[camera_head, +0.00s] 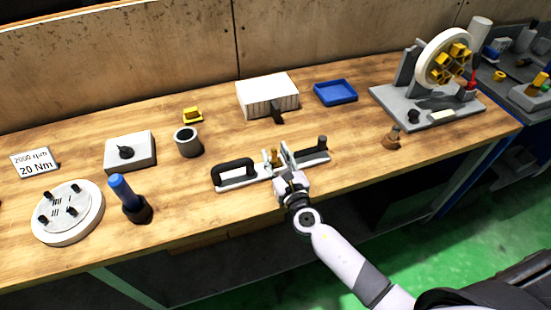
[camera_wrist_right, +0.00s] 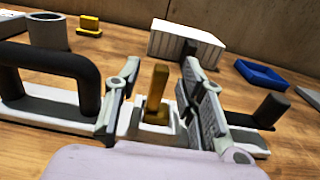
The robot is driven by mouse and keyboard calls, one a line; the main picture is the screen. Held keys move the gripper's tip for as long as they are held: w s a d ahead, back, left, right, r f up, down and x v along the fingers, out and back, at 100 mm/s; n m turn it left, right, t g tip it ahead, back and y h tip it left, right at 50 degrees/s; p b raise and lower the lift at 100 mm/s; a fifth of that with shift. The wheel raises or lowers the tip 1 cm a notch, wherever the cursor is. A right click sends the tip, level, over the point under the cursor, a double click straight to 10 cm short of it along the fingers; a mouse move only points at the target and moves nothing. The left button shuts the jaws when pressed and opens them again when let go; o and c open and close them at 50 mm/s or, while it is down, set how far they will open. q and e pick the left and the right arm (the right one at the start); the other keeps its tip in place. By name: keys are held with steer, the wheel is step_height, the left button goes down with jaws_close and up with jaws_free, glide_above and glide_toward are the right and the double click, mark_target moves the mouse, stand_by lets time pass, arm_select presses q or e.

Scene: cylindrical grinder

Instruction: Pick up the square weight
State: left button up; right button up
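No part is labelled as the square weight. A small yellow block (camera_head: 193,115) with a raised top sits at the back of the table; it also shows in the wrist view (camera_wrist_right: 89,26). A brass post on a square foot (camera_head: 275,158) stands in the middle of a light grey bar tool (camera_head: 240,180); the wrist view shows the brass post (camera_wrist_right: 156,95) close up. My right gripper (camera_head: 279,155) is over the bar, its two fingers spread on either side of the post, with gaps visible in the wrist view (camera_wrist_right: 160,92). My left gripper is not in view.
A black loop handle (camera_head: 233,170) and a dark knob (camera_head: 322,143) rise from the bar beside my right gripper. Behind stand a white ribbed box (camera_head: 267,96), a blue tray (camera_head: 335,92) and a grey cup (camera_head: 188,142). A grinder wheel stand (camera_head: 425,111) is at right.

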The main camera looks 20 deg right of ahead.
steer(key=shift+w, duration=0.95)
steer(key=shift+s, duration=0.1)
steer(key=shift+c, duration=0.2)
jaws_close()
